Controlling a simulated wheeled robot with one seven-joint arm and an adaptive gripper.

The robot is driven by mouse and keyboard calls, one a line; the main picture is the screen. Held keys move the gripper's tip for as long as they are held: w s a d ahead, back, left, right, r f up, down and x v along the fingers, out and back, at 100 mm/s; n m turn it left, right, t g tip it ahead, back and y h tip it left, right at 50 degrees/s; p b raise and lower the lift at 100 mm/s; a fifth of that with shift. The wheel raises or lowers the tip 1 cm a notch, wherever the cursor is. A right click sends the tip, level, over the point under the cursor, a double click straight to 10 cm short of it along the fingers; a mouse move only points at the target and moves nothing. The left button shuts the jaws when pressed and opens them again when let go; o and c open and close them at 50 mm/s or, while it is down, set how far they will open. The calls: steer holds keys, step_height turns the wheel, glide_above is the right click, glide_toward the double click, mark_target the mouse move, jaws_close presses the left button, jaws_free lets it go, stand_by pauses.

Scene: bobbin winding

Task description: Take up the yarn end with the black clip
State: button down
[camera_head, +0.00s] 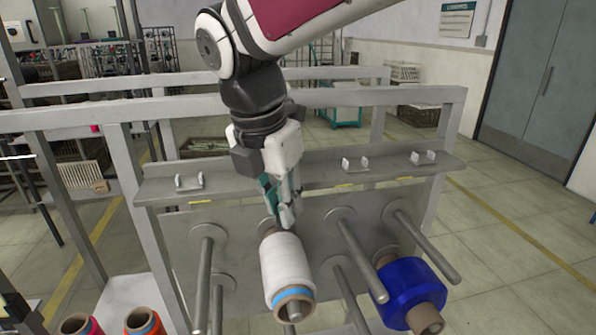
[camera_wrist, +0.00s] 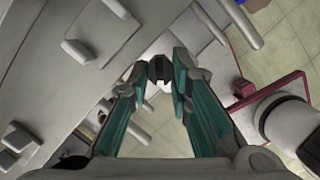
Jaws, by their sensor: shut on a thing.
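My gripper (camera_head: 287,208) points down just above the back end of a white yarn bobbin (camera_head: 283,262), which sits on a peg of the grey rack. In the wrist view my gripper (camera_wrist: 160,84) has its two teal-sided fingers closed around a small black clip (camera_wrist: 158,68) between the tips. Part of something white, seemingly the white bobbin, shows behind the clip. The loose yarn end cannot be made out in either view. The clip is hidden by the fingers in the head view.
A blue bobbin (camera_head: 408,290) sits on a peg to the right. Several bare pegs (camera_head: 426,245) stick out of the rack panel. White brackets (camera_head: 189,181) stand on the rack's ledge (camera_head: 300,172). Orange and pink bobbins (camera_head: 142,322) stand at the lower left.

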mark_target(280, 226)
steer(key=shift+s+a+b+x, duration=0.1)
steer(key=shift+s+b+x, duration=0.15)
steer(key=shift+x, duration=0.6)
steer(key=shift+s+a+b+x, duration=0.1)
steer(key=shift+b+x, duration=0.3)
steer(key=shift+x, duration=0.45)
steer(key=shift+s+a+b+x, duration=0.1)
steer(key=shift+s+b+x, duration=0.15)
steer(key=shift+x, duration=0.6)
steer(key=shift+w+f, duration=0.1)
steer(key=shift+f, duration=0.5)
steer(key=shift+r, duration=0.1)
steer(key=shift+w+d+p+v, duration=0.15)
steer(key=shift+p+v, duration=0.3)
steer(key=shift+v, duration=0.5)
steer(key=shift+w+d+p+v, duration=0.1)
steer(key=shift+w+p+v, duration=0.25)
steer(key=shift+v, duration=0.6)
steer(key=shift+w+d+p+v, duration=0.1)
steer(key=shift+p+v, duration=0.45)
steer(key=shift+v, duration=0.4)
steer(key=shift+r, duration=0.15)
